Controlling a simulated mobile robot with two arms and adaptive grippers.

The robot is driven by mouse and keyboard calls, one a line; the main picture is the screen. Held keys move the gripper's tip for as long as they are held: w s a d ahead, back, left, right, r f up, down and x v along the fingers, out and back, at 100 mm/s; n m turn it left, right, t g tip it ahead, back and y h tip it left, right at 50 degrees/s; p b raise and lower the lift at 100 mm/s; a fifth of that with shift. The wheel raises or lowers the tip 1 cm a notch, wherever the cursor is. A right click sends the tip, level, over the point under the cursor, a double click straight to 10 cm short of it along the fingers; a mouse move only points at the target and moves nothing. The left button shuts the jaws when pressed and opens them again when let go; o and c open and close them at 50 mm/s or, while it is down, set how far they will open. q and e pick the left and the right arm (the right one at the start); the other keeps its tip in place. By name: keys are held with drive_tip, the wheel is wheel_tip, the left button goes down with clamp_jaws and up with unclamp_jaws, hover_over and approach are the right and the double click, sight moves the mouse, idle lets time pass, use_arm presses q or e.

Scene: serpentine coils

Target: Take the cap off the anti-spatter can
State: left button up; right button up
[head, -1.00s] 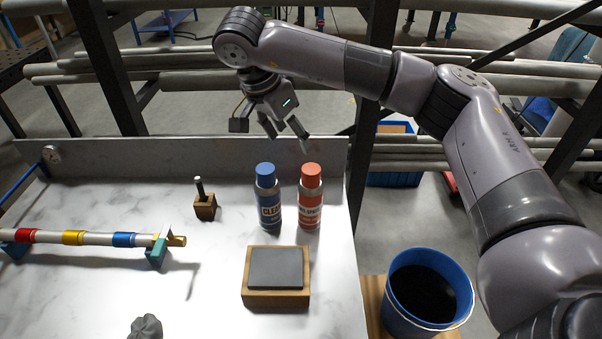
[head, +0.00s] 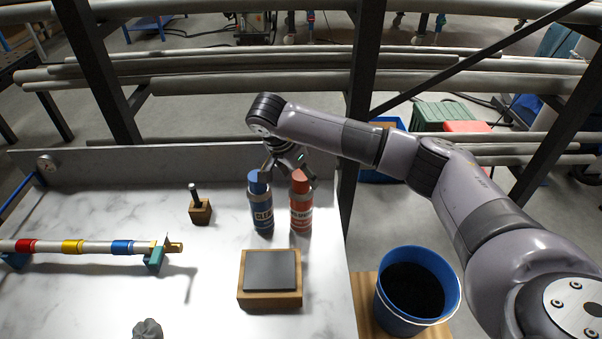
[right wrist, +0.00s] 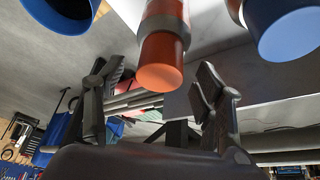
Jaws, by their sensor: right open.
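The anti-spatter can appears to be the white-and-red can (head: 301,215) with the red cap (head: 300,184), upright at the back right of the table; its label is too small to read fully. The red cap also shows in the right wrist view (right wrist: 160,62). My right gripper (head: 290,172) is open at cap height, just behind the can. In the right wrist view its fingers (right wrist: 155,95) are spread on either side of the cap, with gaps on both sides. The cap is on the can. My left gripper is out of view.
A blue-capped can (head: 261,212) stands close left of the red-capped one. A wooden block with a grey pad (head: 270,292) lies in front. A small wooden holder (head: 200,212) and a banded pipe (head: 95,247) are left. A blue bucket (head: 451,300) is right of the table.

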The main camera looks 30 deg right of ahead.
drive_tip(key=shift+x, duration=0.75)
drive_tip(key=shift+c, duration=0.5)
drive_tip(key=c, duration=0.8)
